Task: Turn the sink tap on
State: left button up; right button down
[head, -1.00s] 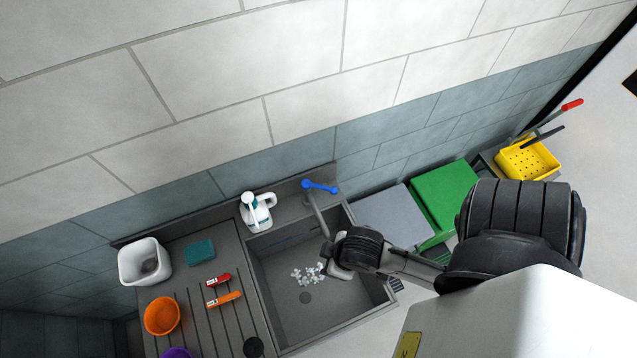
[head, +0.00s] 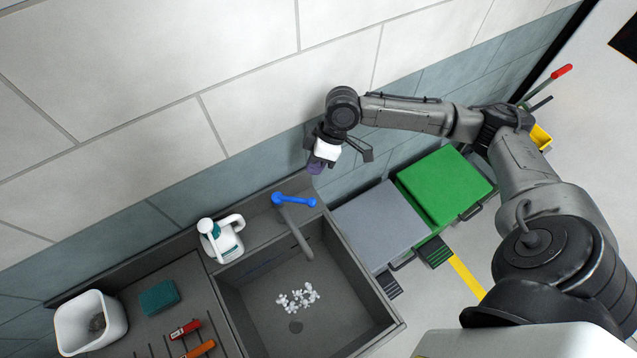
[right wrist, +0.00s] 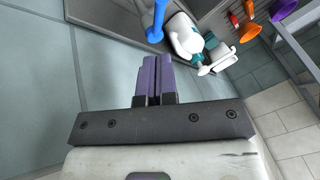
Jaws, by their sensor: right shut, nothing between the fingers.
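The sink tap has a blue lever (head: 293,200) at the sink's back edge and a grey spout (head: 297,236) reaching over the basin. In the right wrist view the blue lever (right wrist: 156,24) shows just beyond my fingertips. My right gripper (head: 315,167) is above and slightly right of the lever in the head view, near the wall, with its purple fingers together. They also show shut and empty in the right wrist view (right wrist: 155,75), apart from the lever in the picture. No water shows at the spout. My left gripper is out of view.
The grey sink (head: 340,325) holds small white bits (head: 298,297). A green bin (head: 445,185) and a grey bin (head: 380,222) stand right.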

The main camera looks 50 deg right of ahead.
aim_at(293, 200)
jog(key=x, duration=0.9)
jog(key=shift+d+f+p, duration=0.2)
jog(key=shift+d+p, duration=0.15)
jog(key=shift+p, duration=0.1)
jog(key=shift+w, duration=0.1)
